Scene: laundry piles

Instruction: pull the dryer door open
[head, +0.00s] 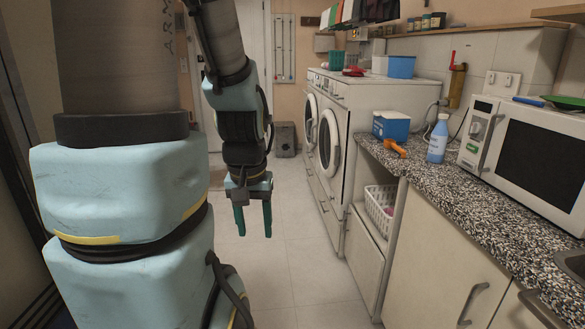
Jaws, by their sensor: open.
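Two white front-loading machines stand side by side along the right wall, each with a round door. The nearer machine's round door (328,140) looks shut, and so does the farther machine's door (311,119). I cannot tell from this view which of the two is the dryer. My gripper (253,220) hangs pointing down over the floor, left of the machines and apart from them. Its two teal fingers are spread with nothing between them.
A speckled counter (450,205) with a microwave (525,150), a blue bottle (438,138) and a blue box (391,125) runs along the right. A white laundry basket (381,206) sits below it. The tiled floor (300,270) before the machines is clear. A grey box (286,139) stands at the back.

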